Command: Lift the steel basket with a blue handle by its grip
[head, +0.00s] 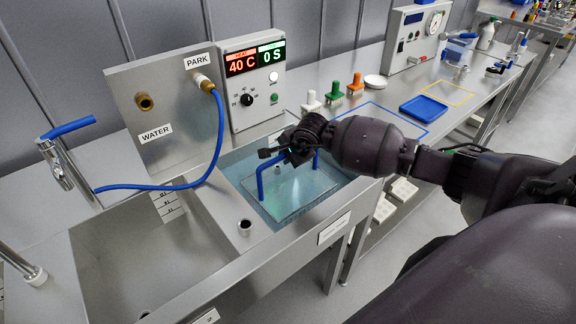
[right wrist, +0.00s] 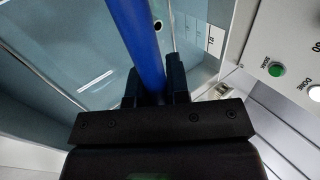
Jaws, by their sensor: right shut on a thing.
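The steel basket (head: 291,197) with a blue handle sits in the water-filled bath (head: 240,160) below the control box. Its blue handle (head: 261,180) rises as an arch above the basket. My right gripper (head: 290,150) is at the top of the handle and is shut on its grip. In the right wrist view the blue bar (right wrist: 138,40) runs between the two dark fingers (right wrist: 160,82). The gripper hides part of the grip in the head view. My left gripper is not in view.
A control box (head: 252,80) reading 40 C and 0 S stands behind the bath. An empty sink (head: 140,245) with a blue hose (head: 218,130) lies left. Coloured pegs (head: 335,92) and a blue tray (head: 424,108) are on the bench to the right.

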